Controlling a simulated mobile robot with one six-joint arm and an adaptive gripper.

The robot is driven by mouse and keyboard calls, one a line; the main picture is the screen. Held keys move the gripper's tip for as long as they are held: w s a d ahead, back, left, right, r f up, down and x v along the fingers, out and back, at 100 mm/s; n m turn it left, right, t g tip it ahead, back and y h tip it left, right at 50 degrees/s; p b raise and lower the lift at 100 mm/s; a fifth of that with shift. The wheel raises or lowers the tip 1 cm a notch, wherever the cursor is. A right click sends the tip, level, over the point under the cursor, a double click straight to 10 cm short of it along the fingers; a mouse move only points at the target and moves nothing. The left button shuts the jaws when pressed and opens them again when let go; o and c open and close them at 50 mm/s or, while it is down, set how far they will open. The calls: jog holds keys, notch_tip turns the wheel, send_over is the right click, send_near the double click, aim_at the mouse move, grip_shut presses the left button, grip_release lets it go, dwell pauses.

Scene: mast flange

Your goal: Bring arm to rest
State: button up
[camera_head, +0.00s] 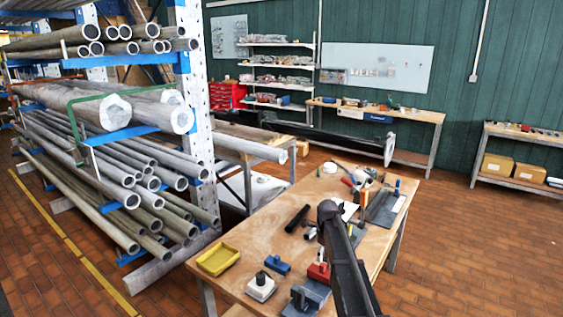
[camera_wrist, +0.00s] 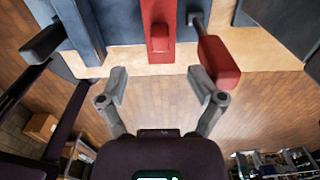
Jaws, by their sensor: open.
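My gripper (camera_wrist: 158,88) is open and empty in the wrist view, its two fingers spread apart. Between and beyond them is the edge of the wooden workbench (camera_wrist: 140,72). A red block (camera_wrist: 158,35) and a red-handled tool (camera_wrist: 218,62) lie on the bench just beyond the fingertips, apart from them as far as I can tell. In the head view my dark arm reaches over the right part of the workbench (camera_head: 235,240); I cannot make out my gripper there.
On the bench are a yellow tray (camera_head: 218,260), a white-and-black device (camera_head: 261,287), a blue block (camera_head: 278,266) and a grey-blue vise-like piece (camera_head: 305,298). A pipe rack (camera_head: 200,110) stands at left. The brick floor (camera_head: 470,250) at right is clear.

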jog(key=shift+r+p, duration=2.35)
jog(key=shift+r, duration=0.15)
jog(key=s+f+n+b, duration=0.2)
jog(key=s+n, duration=1)
jog(key=s, duration=0.2)
jog(key=s+f+n+b, duration=0.2)
jog(key=s+n, duration=1.1)
jog(key=s, duration=0.2)
jog(key=shift+a, duration=0.4)
